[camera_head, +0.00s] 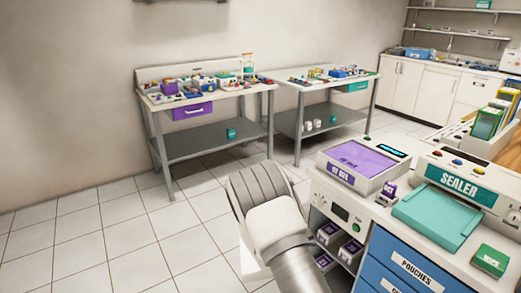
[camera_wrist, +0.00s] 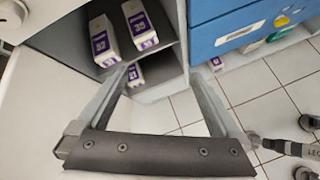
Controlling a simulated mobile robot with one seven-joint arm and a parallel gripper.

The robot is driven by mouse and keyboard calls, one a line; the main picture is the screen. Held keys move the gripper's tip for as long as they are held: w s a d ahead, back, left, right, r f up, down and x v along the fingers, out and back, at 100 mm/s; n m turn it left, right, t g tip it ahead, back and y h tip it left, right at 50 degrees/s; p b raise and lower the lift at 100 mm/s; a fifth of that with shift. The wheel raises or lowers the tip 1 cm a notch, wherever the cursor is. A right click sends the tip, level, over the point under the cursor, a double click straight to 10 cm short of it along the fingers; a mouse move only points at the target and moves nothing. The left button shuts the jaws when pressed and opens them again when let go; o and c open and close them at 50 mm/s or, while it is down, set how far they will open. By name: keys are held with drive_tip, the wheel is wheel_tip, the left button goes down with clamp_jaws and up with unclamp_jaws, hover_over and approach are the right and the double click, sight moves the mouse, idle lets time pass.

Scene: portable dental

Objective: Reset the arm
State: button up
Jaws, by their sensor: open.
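My gripper (camera_wrist: 160,74) is open and empty in the wrist view. Its two grey fingers stand wide apart, and their tips point toward an open shelf compartment holding white-and-purple boxes. No box is between the fingers. In the head view my arm (camera_head: 270,210) is bent in front of the white counter unit. My gripper cannot be made out there.
The counter unit carries a UV box (camera_head: 362,160) and a teal-trayed sealer (camera_head: 437,217). Blue drawers (camera_head: 405,265) are below. Boxes (camera_wrist: 103,42) stand on its shelf. Two cluttered workbenches (camera_head: 205,146) stand behind. Tiled floor (camera_head: 80,240) at left is clear.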

drive_tip(key=s+d+r+m+g+y, duration=0.15)
drive_tip(key=s+r+m, duration=0.4)
drive_tip(key=r, duration=0.65)
drive_tip(key=s+d+r+m+y, duration=0.1)
drive_tip(key=s+r+m+y, duration=0.35)
drive_tip(key=r, duration=0.75)
drive_tip(key=s+a+r+m+t+y, duration=0.1)
drive_tip(key=s+a+r+m, duration=0.2)
drive_tip(key=s, duration=0.4)
drive_tip(key=s+a+r+m+t+y, duration=0.1)
drive_tip(key=s+r+m, duration=0.2)
drive_tip(key=s+r, duration=0.3)
drive_tip(key=s+a+r+m+t+y, duration=0.1)
drive_tip(key=s+a+r+m, duration=0.15)
drive_tip(key=s, duration=0.55)
wheel_tip(320, 180, up, 13)
drive_tip(key=p, duration=1.3)
drive_tip(key=shift+d+r, duration=0.15)
drive_tip(key=shift+d, duration=0.25)
drive_tip(key=shift+s+d, duration=0.1)
